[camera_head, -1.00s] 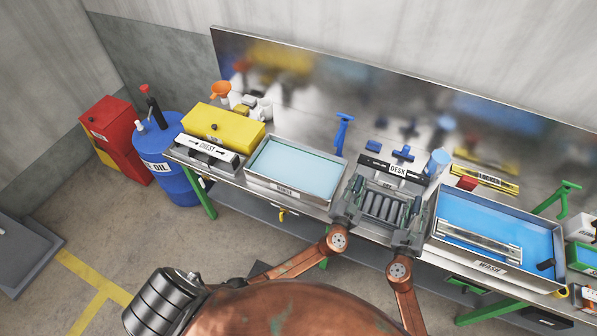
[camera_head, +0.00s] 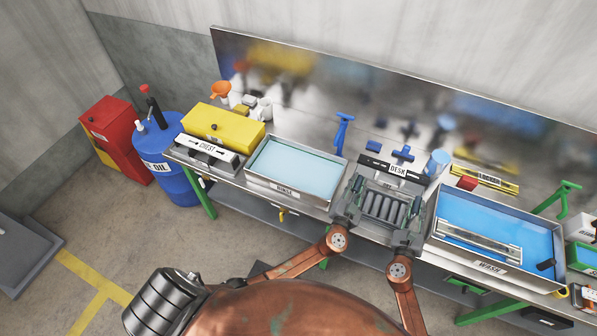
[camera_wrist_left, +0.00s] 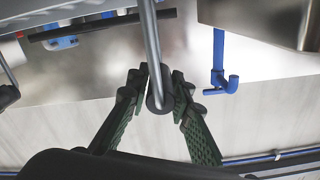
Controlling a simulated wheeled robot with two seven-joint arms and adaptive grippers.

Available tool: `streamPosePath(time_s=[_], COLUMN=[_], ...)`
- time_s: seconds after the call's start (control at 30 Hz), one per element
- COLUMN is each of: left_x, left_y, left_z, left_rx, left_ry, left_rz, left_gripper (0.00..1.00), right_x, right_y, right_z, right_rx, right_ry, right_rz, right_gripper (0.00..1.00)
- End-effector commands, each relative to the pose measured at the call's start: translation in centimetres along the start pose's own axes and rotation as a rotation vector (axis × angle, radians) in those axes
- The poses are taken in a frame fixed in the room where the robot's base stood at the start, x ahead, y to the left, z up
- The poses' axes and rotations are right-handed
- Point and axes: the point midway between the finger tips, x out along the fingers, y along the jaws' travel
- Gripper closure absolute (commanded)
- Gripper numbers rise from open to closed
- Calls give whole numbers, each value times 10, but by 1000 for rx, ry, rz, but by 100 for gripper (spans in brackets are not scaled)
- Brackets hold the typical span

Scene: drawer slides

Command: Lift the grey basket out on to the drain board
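The grey basket (camera_head: 384,208), with several grey cylinders in it, is between my two grippers in the head view. It is between the rinse tray (camera_head: 295,166) and the wash tray (camera_head: 497,262). I cannot tell whether it rests on anything. My left gripper (camera_head: 352,192) is at its left side. In the left wrist view, its green fingers (camera_wrist_left: 160,85) close on both sides of a dark round grip (camera_wrist_left: 158,102) on a metal bar. My right gripper (camera_head: 413,215) is at the basket's right side; its fingers are too small to read. I cannot clearly make out the drain board.
The wash tray holds blue liquid and metal slides (camera_head: 475,238). A DESK label (camera_head: 398,169) and blue fittings (camera_head: 403,153) are behind the basket. A blue cup (camera_head: 437,163) is close behind my right gripper. A yellow chest (camera_head: 224,128) is far left on the bench.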

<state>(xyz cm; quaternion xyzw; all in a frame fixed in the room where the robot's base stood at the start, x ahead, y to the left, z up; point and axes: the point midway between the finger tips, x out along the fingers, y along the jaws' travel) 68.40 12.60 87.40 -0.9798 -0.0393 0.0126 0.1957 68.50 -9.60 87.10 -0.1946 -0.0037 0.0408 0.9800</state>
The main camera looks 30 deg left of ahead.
Motion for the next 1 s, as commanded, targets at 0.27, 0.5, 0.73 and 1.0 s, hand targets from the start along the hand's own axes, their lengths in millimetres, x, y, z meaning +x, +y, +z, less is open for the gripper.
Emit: streamPosePath(time_s=[0.27,0.5,0.73,1.0], left_x=[-14,-25,-36,-49], left_y=[0,0,0,0], left_z=[1,1,1,1], left_rx=[-1,0,0,0], left_ry=[-1,-1,-1,-1], left_rz=[1,0,0,0], left_gripper=[80,80,80,80], right_x=[0,0,0,0], right_y=[0,0,0,0], right_z=[0,0,0,0], right_rx=[0,0,0,0], right_ry=[0,0,0,0], right_rz=[0,0,0,0], right_gripper=[80,80,80,80])
